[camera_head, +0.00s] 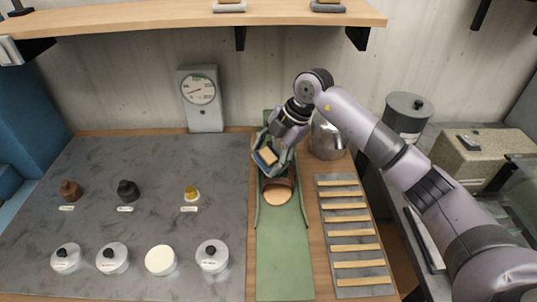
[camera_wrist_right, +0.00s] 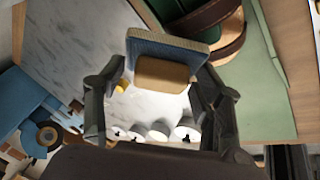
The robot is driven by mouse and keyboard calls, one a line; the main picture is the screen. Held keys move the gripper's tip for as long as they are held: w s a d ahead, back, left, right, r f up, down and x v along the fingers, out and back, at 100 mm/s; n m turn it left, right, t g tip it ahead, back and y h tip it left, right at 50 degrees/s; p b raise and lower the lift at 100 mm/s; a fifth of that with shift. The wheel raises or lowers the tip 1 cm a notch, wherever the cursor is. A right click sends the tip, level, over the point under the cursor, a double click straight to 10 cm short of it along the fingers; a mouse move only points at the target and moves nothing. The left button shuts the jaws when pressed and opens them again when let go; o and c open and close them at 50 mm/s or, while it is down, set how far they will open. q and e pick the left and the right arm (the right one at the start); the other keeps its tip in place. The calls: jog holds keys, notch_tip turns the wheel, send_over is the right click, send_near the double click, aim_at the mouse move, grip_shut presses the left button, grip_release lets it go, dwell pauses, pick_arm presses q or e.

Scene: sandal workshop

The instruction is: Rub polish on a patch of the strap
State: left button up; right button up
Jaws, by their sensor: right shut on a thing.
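My right gripper (camera_head: 270,150) is shut on an applicator block (camera_head: 268,156) with a tan wooden part and a blue-grey pad. In the right wrist view the gripper (camera_wrist_right: 160,88) has a finger on each side of the block (camera_wrist_right: 166,74). The sandal lies on a green mat (camera_head: 284,262), its tan sole (camera_head: 278,195) showing below a brown strap (camera_head: 277,182). The block is close to the strap at its far side; I cannot tell whether they touch. The strap also shows in the right wrist view (camera_wrist_right: 230,42), at upper right. My left gripper is not in view.
On the grey slab (camera_head: 150,225) stand small brown (camera_head: 70,190), black (camera_head: 128,190) and yellow (camera_head: 191,194) pots. Several round tins line the front, one open with cream contents (camera_head: 160,260). A metal pot (camera_head: 327,137) and slatted rack (camera_head: 350,240) stand right of the mat.

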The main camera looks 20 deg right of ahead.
jog(key=shift+w+d+f+b, duration=0.1)
jog(key=shift+w+f+b, duration=0.25)
jog(key=shift+f, duration=0.35)
jog(key=shift+s+d, duration=0.1)
jog(key=shift+d, duration=0.05)
jog(key=shift+s+d+r+p, duration=0.1)
jog(key=shift+s+d+p, duration=0.15)
jog(key=shift+d, duration=0.35)
jog(key=shift+s+d+r+p, duration=0.1)
jog(key=shift+s+d+p, duration=0.15)
jog(key=shift+d, duration=0.35)
jog(key=shift+s+d+f, duration=0.1)
jog(key=shift+s+d, duration=0.2)
jog(key=shift+d, duration=0.5)
jog(key=shift+s+d+f, duration=0.1)
jog(key=shift+s+d, duration=0.2)
jog(key=shift+d, duration=0.5)
jog(key=shift+p, duration=0.3)
jog(key=shift+w+a+r+p, duration=0.1)
jog(key=shift+w+a+p, duration=0.2)
jog(key=shift+a, duration=0.55)
jog(key=shift+w+a+f+p, duration=0.1)
jog(key=shift+w+a+p, duration=0.15)
jog(key=shift+a, duration=0.55)
jog(key=shift+w+a+r+p, duration=0.1)
jog(key=shift+w+a+p, duration=0.15)
jog(key=shift+a, duration=0.6)
jog(key=shift+w+a, duration=0.35)
jog(key=shift+a, duration=0.2)
